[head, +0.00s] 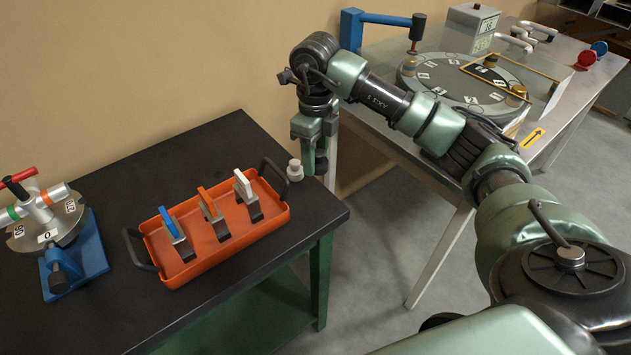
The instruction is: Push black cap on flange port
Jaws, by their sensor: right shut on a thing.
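My right gripper (316,152) points down above the far right corner of the dark table, its arm coming in from the right. It is shut on a small dark piece (321,166), which looks like the black cap; the fingers partly hide it. The likely flange device (45,235) stands at the far left on a blue base (88,262). It has a silver disc and tubes with red, green and orange bands, plus a black piece low at the front. Which port is the flange port I cannot tell. My left gripper is out of view.
An orange tray (165,275) with blue-, orange- and white-handled pieces lies mid-table. A small whitish fitting (295,170) stands beside the gripper. The dark table (225,145) is clear behind the tray. A metal table (400,50) with a numbered dial (450,75) stands at right.

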